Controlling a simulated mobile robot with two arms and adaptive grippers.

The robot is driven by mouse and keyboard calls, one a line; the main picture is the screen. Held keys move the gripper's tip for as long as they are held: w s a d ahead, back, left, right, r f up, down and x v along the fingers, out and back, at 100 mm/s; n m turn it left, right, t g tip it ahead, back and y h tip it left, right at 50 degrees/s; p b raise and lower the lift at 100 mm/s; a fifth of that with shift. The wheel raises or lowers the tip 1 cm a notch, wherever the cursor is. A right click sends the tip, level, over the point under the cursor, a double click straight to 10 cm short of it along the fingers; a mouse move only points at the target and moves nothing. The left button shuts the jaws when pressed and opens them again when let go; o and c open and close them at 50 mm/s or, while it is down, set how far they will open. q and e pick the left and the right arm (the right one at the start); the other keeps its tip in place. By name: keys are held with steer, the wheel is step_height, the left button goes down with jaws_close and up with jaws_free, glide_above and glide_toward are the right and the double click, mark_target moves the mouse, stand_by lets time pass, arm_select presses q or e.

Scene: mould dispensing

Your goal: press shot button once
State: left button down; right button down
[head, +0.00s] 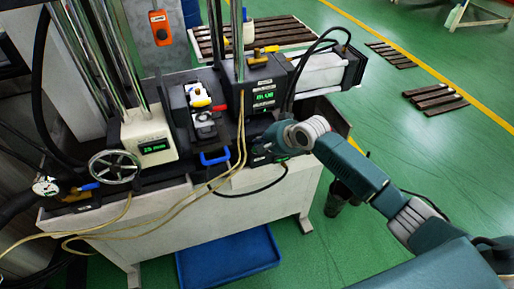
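My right arm comes in from the right, and its dark gripper (266,152) is at the front of the machine, just below a black control box (264,97) with a green display. The gripper's fingers are small and dark against the dark machine, so I cannot tell whether they are open or shut. No shot button can be made out clearly; it may be hidden by the gripper or too small to see. My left gripper is not in view.
A cream box (150,138) with a green display and a handwheel (114,167) stand left. Yellow cables (241,125) hang left of the gripper. A blue-handled part (215,158) is nearby. A blue tray (229,262) lies below. An orange box (160,27) hangs behind.

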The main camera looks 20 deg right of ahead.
steer(key=shift+f, duration=0.15)
stand_by(0.4)
steer(key=shift+s+f, duration=0.1)
steer(key=shift+f, duration=0.25)
steer(key=shift+r+p, duration=0.2)
steer(key=shift+p, duration=0.6)
steer(key=shift+r, duration=0.1)
step_height(320, 180, up, 6)
steer(key=p, duration=0.6)
steer(key=shift+r, duration=0.1)
